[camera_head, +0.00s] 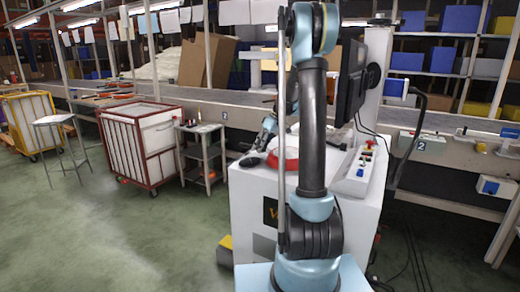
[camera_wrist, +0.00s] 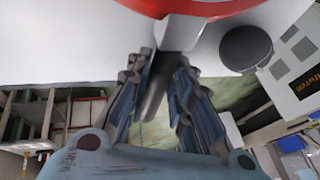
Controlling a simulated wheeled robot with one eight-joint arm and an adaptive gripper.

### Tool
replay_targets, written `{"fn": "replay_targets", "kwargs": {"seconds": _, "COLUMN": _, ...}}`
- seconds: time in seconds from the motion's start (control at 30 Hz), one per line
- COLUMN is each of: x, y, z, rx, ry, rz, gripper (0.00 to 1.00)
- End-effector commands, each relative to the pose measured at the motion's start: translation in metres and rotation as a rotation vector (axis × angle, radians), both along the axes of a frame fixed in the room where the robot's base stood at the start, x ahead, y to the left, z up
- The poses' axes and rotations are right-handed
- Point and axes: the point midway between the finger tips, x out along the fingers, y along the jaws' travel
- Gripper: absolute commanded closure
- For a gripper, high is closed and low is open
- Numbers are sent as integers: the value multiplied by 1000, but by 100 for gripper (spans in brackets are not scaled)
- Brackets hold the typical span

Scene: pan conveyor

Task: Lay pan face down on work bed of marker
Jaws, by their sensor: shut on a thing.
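The pan (camera_head: 287,165) shows as a red rim at the top of the white marker cabinet, partly hidden behind my arm. Its red side (camera_wrist: 215,8) also shows at the top of the wrist view. My gripper (camera_head: 258,147) is to the left of the pan, low over the cabinet top. In the wrist view my gripper (camera_wrist: 160,68) is shut on the dark pan handle (camera_wrist: 153,92), which runs between both fingers. The marker's white top (camera_wrist: 60,45) lies close to the pan. I cannot tell whether the pan touches the bed or which way it faces.
A dark monitor (camera_head: 351,80) and a control box (camera_head: 354,172) stand right of the pan. A round black part (camera_wrist: 246,47) is close beside it. The conveyor (camera_head: 225,100) runs behind. A red-framed cart (camera_head: 140,145) and a small stand (camera_head: 203,150) are left; floor there is clear.

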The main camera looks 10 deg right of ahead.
Motion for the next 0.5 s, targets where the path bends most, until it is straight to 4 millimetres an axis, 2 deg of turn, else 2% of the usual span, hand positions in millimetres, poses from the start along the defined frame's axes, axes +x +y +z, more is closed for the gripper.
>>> {"fn": "replay_targets", "kwargs": {"seconds": 0.2, "x": 0, "y": 0, "z": -2, "rx": 0, "ry": 0, "rz": 0, "gripper": 100}}
{"fn": "replay_targets", "kwargs": {"seconds": 0.23, "x": 0, "y": 0, "z": -2, "rx": 0, "ry": 0, "rz": 0, "gripper": 72}}
{"fn": "replay_targets", "kwargs": {"seconds": 0.3, "x": 0, "y": 0, "z": -2, "rx": 0, "ry": 0, "rz": 0, "gripper": 59}}
{"fn": "replay_targets", "kwargs": {"seconds": 0.5, "x": 0, "y": 0, "z": -2, "rx": 0, "ry": 0, "rz": 0, "gripper": 59}}
